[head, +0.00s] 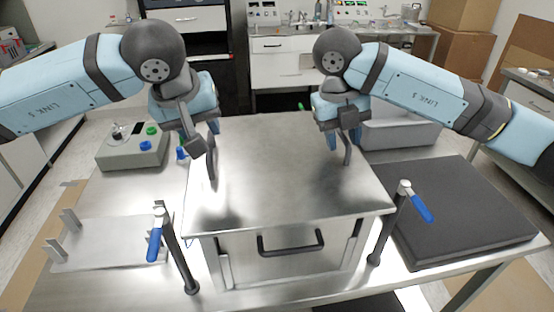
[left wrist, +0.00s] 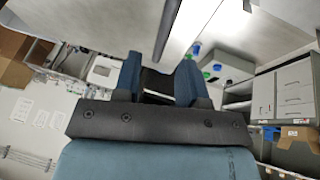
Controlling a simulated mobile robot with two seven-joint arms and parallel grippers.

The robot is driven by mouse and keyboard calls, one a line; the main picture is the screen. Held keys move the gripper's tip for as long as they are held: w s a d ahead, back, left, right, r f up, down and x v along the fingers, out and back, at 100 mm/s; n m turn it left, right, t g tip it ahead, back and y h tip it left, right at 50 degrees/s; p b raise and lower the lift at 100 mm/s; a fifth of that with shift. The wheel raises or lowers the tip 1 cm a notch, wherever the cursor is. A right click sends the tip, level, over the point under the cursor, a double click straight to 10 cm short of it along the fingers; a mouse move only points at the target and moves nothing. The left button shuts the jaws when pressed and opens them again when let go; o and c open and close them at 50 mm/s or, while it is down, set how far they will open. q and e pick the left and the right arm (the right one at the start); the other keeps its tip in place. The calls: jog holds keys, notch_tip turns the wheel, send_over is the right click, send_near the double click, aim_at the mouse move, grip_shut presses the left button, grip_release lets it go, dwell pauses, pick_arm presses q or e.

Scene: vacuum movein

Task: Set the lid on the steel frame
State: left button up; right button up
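The lid (head: 275,190) is a wide flat steel plate with a dark upright handle at its left (head: 211,166) and right (head: 347,152). It lies level over the steel frame (head: 226,265), which has a dark front pull. I cannot tell whether a thin gap separates them. My left gripper (head: 199,140) is at the left handle, fingers apart. In the left wrist view a dark bar rises between its spread fingers (left wrist: 159,72). My right gripper (head: 344,137) is at the right handle, fingers spread on either side of it. Contact with the handles is unclear.
Posts with blue levers stand at the front left (head: 172,245) and front right (head: 398,215). A control box (head: 133,148) and a pale bracketed plate (head: 110,246) are at left. A black slab (head: 460,210) and a grey bin (head: 403,133) are at right.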

jog(key=shift+r, duration=0.25)
pick_arm(q)
jog(key=v, duration=0.7)
pick_arm(e)
notch_tip(320, 180, up, 11)
jog(key=a, duration=0.2)
jog(key=shift+a+r, duration=0.2)
jog(key=shift+s, duration=0.1)
